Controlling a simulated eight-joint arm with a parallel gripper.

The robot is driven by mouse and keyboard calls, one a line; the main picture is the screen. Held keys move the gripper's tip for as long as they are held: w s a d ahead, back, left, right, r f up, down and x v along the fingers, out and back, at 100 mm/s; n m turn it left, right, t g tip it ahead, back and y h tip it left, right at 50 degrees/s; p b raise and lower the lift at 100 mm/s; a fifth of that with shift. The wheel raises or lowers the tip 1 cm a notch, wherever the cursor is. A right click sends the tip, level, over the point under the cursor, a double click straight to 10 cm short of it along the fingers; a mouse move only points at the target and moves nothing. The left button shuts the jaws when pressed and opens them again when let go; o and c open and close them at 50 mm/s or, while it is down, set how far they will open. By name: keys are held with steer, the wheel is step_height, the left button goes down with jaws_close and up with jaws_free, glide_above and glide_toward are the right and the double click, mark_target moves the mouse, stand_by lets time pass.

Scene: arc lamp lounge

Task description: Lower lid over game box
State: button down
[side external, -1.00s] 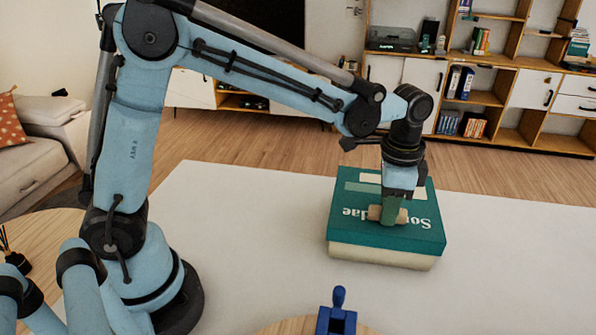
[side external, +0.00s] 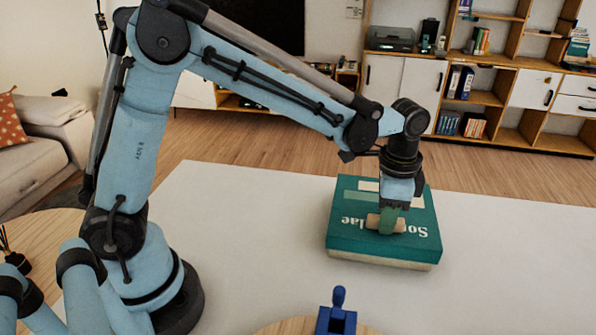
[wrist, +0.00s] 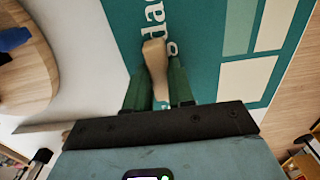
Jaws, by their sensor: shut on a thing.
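The game box's teal lid (side external: 350,208) has white lettering and pale panels on top. It sits low over the cream box base (side external: 385,262), and only a thin cream strip of the base shows beneath it. The lid looks level and lined up with the base. My gripper (side external: 387,222) points down at the lid and is shut on its wooden handle (side external: 401,224). In the wrist view the handle (wrist: 155,58) lies between my two green fingers, close above the lid top (wrist: 205,45). Whether the lid rests fully on the base is hidden.
The pale table (side external: 250,240) is clear around the box. A blue object (side external: 337,318) stands on a round wooden board (side external: 275,327) at the front edge. Shelves (side external: 490,90) stand far behind, and a sofa (side external: 35,150) is at the left.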

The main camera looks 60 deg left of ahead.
steer(key=shift+f, duration=0.6)
steer(key=c, duration=0.9)
jaws_free()
step_height(320, 180, up, 12)
steer(key=shift+r, duration=0.1)
steer(key=shift+s, duration=0.1)
steer(key=s+a+f+n+t, duration=0.1)
steer(key=s+a+n+t, duration=0.1)
steer(key=s+a+n, duration=0.1)
steer(key=s+a+f+n+t, duration=0.1)
steer(key=s+a+n+t, duration=0.1)
steer(key=s+a+n, duration=0.1)
steer(key=s+a+f+n+t, duration=0.2)
steer(key=s+a+n+t, duration=0.1)
steer(key=s+a, duration=0.2)
steer(key=shift+s+a, duration=0.2)
steer(key=shift+s, duration=0.25)
